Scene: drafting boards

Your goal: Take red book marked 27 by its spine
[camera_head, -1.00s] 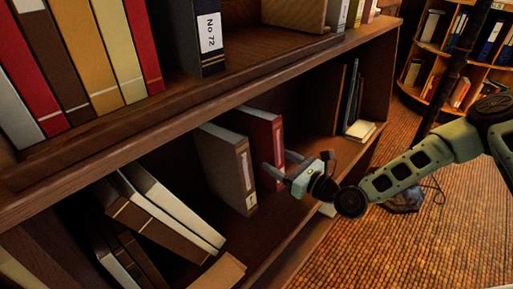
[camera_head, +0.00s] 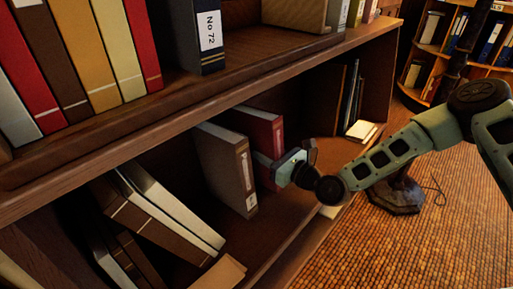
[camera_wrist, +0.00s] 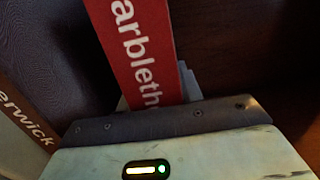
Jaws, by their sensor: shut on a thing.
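The red book (camera_head: 262,128) stands upright on the lower shelf, just right of a grey-brown book (camera_head: 228,170). Its red spine (camera_wrist: 138,48) fills the upper middle of the wrist view, with part of a white word, "arbleth". No number 27 is legible on it. My gripper (camera_head: 270,166) is at the spine from the front and is shut on the red book. In the wrist view, bits of the pale fingers show on both sides of the spine. My gripper's body hides the lower part of the spine.
The grey-brown book, lettered "erwick" (camera_wrist: 28,118) in the wrist view, stands close on the left. Leaning books (camera_head: 165,215) lie further left. The upper shelf board (camera_head: 200,105) runs above. The shelf right of the red book is clear up to thin books (camera_head: 350,95).

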